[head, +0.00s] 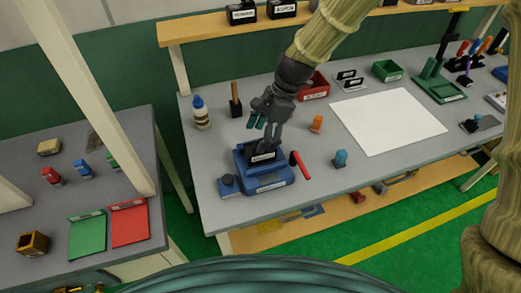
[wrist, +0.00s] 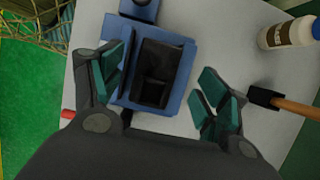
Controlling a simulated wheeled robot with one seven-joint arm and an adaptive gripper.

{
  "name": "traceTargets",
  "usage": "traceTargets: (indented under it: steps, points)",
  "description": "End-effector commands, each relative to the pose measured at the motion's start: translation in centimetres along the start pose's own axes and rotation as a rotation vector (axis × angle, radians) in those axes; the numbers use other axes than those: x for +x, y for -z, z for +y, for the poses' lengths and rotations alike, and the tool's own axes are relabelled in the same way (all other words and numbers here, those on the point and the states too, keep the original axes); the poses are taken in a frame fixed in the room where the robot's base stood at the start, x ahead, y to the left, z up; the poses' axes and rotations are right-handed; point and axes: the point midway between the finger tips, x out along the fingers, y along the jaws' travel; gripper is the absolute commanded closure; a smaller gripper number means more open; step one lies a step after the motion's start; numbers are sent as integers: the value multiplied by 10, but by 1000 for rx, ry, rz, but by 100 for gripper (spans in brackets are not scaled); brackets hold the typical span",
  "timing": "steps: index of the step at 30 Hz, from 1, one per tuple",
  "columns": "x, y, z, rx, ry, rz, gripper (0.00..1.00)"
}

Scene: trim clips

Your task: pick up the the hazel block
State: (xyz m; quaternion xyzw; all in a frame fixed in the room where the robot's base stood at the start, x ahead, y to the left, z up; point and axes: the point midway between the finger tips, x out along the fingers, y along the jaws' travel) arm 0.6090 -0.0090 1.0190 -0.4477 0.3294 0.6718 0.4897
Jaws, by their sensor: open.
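My gripper (head: 263,127) is open above the grey workbench, over a blue fixture (head: 268,182) with a black bin in it. In the wrist view its teal-padded fingers (wrist: 160,86) are spread on either side of the blue fixture (wrist: 183,80), and no block shows between them. On the left table, a tan block (head: 49,147) lies near the back and a brown cube (head: 33,243) with a dark opening stands near the front. I cannot tell which of them, if either, is the hazel block. Both are far left of my gripper.
A white bottle (head: 201,114) and a wooden-handled tool (head: 235,100) stand close left of my gripper. A red-handled tool (head: 299,164) lies right of the fixture. A white post (head: 95,95) rises at the left table. Green (head: 88,235) and red (head: 129,224) trays lie there.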

Motion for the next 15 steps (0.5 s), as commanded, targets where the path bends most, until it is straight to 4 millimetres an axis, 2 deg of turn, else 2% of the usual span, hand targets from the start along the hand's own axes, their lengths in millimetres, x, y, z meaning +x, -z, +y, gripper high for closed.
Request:
traceTargets:
  steps: [9, 15]
  points:
    - [29, 4, 4, 2, -3, -1, 25]
    - [41, 4, 4, 1, -1, 0, 25]
